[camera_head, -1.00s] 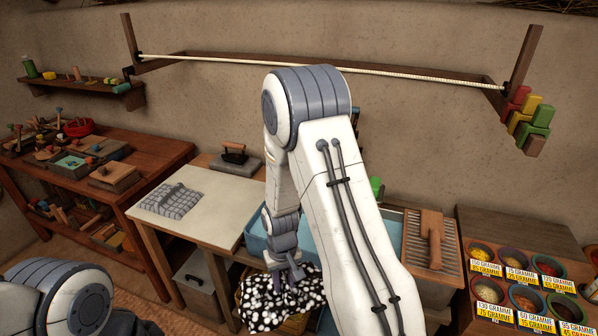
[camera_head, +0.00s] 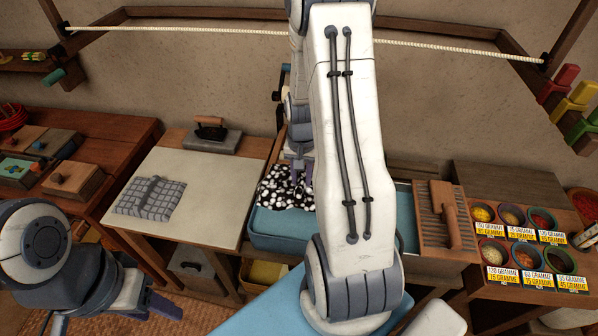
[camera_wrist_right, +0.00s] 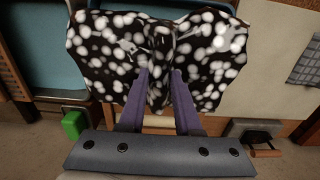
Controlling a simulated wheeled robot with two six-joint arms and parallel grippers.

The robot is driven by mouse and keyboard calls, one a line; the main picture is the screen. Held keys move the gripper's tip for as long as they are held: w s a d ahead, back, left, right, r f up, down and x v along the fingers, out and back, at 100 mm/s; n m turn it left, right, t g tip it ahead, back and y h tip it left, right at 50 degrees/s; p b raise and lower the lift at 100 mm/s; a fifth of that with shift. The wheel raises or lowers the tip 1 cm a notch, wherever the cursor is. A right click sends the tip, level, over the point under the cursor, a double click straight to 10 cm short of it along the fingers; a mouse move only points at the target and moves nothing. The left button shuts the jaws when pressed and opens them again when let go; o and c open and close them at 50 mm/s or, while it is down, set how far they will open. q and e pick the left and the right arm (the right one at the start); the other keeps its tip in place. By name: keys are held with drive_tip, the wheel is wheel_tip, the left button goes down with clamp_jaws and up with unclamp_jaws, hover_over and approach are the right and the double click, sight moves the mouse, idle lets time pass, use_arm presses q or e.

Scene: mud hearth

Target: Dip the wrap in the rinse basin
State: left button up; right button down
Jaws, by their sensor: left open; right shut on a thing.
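The wrap, a black cloth with white dots (camera_head: 284,187), hangs bunched at the back of a blue basin (camera_head: 275,240) in the head view. I cannot tell whether it touches the inside. My right gripper (camera_head: 299,172) is shut on the wrap, partly hidden by my arm. In the right wrist view, the purple fingers of my right gripper (camera_wrist_right: 160,78) pinch the middle of the wrap (camera_wrist_right: 100,48), which spreads to both sides. My left gripper (camera_head: 112,314) is open and empty at the lower left, partly cut off by the frame.
A pale table (camera_head: 165,225) with a folded grey cloth (camera_head: 150,198) and an iron (camera_head: 211,128) stands left of the basin. A ridged washboard (camera_head: 432,212) and several spice bowls (camera_head: 510,214) are at the right. A white line (camera_head: 440,46) spans the wall.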

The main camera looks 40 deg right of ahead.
wheel_tip(320, 180, down, 20)
drive_tip(key=b, duration=1.5)
drive_tip(key=shift+f, duration=0.2)
drive_tip(key=shift+r, duration=0.1)
